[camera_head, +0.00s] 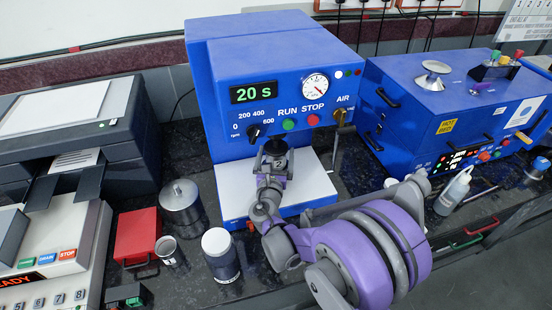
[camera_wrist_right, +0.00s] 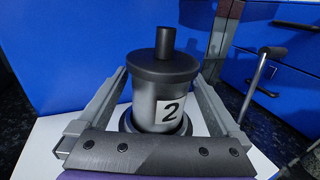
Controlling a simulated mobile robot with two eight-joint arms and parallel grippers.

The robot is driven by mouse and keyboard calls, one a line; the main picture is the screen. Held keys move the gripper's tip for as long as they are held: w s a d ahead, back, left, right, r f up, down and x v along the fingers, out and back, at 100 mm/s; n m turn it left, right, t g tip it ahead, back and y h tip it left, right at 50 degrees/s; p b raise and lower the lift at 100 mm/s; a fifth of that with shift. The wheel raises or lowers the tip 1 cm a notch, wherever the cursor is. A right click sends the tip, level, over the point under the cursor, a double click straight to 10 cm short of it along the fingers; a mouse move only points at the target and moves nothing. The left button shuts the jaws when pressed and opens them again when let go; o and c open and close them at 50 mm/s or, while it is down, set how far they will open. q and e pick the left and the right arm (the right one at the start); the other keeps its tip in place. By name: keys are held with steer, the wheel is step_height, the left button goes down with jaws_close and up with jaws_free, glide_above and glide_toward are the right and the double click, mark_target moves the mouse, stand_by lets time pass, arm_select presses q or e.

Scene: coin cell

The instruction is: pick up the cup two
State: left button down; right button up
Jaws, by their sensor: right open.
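Cup two (camera_wrist_right: 155,104) is a grey metal cup with a dark lid, a dark knob and a white label marked 2. It stands upright on the white base (camera_head: 312,182) of the blue machine. In the head view its dark top and label (camera_head: 278,163) show just beyond my right gripper (camera_head: 270,172). In the right wrist view my right gripper (camera_wrist_right: 162,92) is open, with one finger on each side of the cup. Gaps show between cup and fingers, and I see no clear contact. My left gripper is not in view.
The blue machine (camera_head: 270,60) rises right behind the cup. A steel canister (camera_head: 182,206), a white-topped jar (camera_head: 217,245) and a red box (camera_head: 136,232) stand left of my right arm. A wash bottle (camera_head: 453,192) and a second blue machine (camera_head: 400,75) are at right.

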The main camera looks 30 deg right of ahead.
jaws_close()
stand_by(0.5)
steer(key=shift+r, duration=0.25)
